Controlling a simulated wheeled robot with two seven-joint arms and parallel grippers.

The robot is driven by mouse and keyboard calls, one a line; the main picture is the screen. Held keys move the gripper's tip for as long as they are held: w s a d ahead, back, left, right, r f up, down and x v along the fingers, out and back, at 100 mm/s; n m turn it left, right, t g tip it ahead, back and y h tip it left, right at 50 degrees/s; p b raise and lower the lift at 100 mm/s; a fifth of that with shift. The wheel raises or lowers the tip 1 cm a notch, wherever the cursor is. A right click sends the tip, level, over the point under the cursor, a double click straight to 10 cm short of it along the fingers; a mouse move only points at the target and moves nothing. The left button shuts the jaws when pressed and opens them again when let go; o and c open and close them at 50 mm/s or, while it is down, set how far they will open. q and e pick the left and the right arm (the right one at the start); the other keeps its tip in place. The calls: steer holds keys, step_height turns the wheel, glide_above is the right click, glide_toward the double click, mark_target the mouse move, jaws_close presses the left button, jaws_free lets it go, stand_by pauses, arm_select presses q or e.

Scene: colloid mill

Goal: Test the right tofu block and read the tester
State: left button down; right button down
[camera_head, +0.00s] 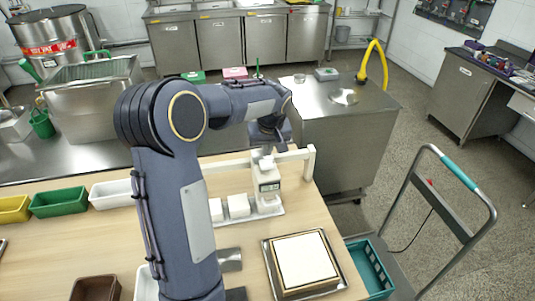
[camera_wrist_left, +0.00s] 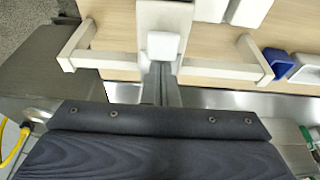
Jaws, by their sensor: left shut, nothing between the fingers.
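The tester (camera_head: 269,187) is a white upright unit with a small display, on a white frame with a crossbar; its reading is too small to make out. White tofu blocks stand in a row on a white tray (camera_head: 278,211): a left one (camera_head: 215,210) and a middle one (camera_head: 238,205). The tester stands over the tray's right end and hides most of what is there. My left gripper (camera_head: 266,151) is shut and empty, just behind the tester's top. In the left wrist view its fingers (camera_wrist_left: 161,72) reach the tester's white knob (camera_wrist_left: 162,45); I cannot tell whether they touch.
A framed white slab (camera_head: 306,259) lies at the table's front right. Green (camera_head: 59,202), yellow and white bins stand at the left, a brown bin (camera_head: 95,289) in front. A teal crate on a trolley (camera_head: 368,268) is beside the table. My left arm covers the middle.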

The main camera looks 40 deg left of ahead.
mark_target(267, 165)
arm_select(q)
steer(key=shift+f, duration=1.45)
step_height(267, 165, down, 2)
steer(key=shift+f+b, duration=0.2)
steer(key=shift+b, duration=1)
steer(key=shift+s+d+r, duration=0.1)
steer(key=shift+s, duration=0.05)
